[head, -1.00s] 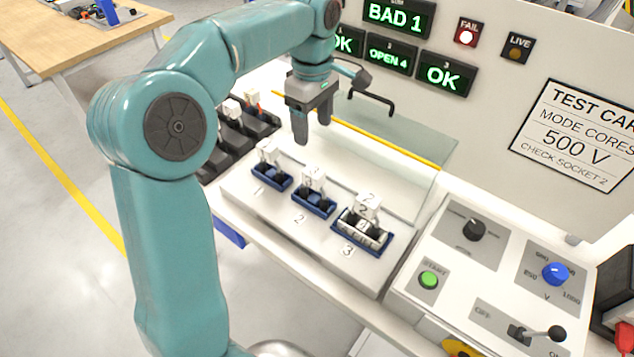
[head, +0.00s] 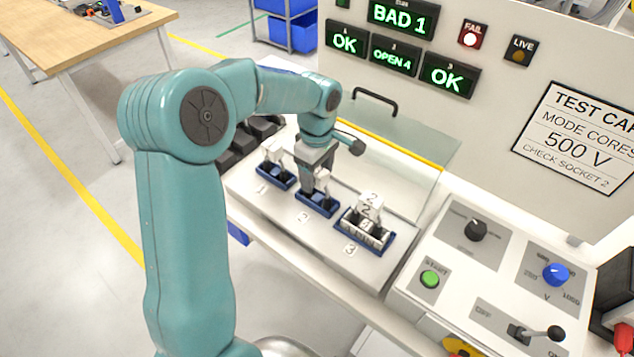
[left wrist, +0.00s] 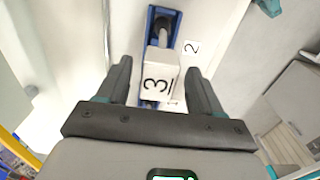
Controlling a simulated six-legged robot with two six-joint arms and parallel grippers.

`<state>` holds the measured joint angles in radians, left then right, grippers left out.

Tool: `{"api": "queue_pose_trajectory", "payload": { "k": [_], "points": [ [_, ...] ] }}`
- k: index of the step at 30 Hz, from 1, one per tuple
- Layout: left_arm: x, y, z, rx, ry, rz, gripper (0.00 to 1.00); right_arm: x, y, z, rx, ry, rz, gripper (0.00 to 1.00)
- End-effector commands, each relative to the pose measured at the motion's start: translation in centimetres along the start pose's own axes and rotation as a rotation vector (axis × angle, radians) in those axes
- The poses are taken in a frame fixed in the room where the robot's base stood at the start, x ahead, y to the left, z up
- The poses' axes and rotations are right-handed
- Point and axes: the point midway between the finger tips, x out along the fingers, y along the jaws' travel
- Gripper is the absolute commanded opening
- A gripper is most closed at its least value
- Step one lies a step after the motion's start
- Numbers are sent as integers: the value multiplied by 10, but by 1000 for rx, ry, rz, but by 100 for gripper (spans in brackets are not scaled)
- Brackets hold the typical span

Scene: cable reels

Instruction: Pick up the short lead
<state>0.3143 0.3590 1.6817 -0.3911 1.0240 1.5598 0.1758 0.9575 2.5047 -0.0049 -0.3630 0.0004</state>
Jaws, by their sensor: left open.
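Three blue sockets marked 1, 2 and 3 sit in a row on a pale bench, each with a short lead piece bearing white tagged ends. My left gripper (head: 314,176) is open over the middle socket (head: 317,203). The blue socket (left wrist: 163,18) shows behind the block. The left socket (head: 274,178) and the right socket (head: 364,232) hold their own pieces. Which is the short lead I cannot tell for certain. My right gripper is not in view.
A control panel with a green button (head: 430,279), blue knob (head: 556,274) and lever (head: 540,334) stands at right. A clear cover with a black handle (head: 374,103) is behind the sockets. The displays read BAD 1, OK, OPEN 4 and OK; the FAIL lamp (head: 472,35) is lit.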

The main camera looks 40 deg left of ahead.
Motion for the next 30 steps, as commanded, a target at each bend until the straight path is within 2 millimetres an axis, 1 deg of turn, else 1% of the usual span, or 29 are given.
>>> {"api": "queue_pose_trajectory", "payload": {
  "k": [3,4,5,6,8,9,10,17,22,26,29,30],
  "points": [
    [0,0,0,0,0,0,66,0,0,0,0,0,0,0],
    [0,0,0,0,0,0,63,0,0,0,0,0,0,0],
    [0,0,0,0,0,0,53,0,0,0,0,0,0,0],
    [0,0,0,0,0,0,40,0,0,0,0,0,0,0],
    [0,0,0,0,0,0,20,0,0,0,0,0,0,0],
    [0,0,0,0,0,0,7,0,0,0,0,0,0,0],
    [0,0,0,0,0,0,6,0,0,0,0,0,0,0],
    [-1,0,0,0,0,1,6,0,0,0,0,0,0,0],
    [-10,1,0,0,1,3,6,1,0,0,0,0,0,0],
    [-30,1,0,-1,2,6,6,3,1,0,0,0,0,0],
    [-55,2,0,0,2,8,6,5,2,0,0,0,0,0],
    [-67,1,0,0,1,8,6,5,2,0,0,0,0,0]
  ]
}}
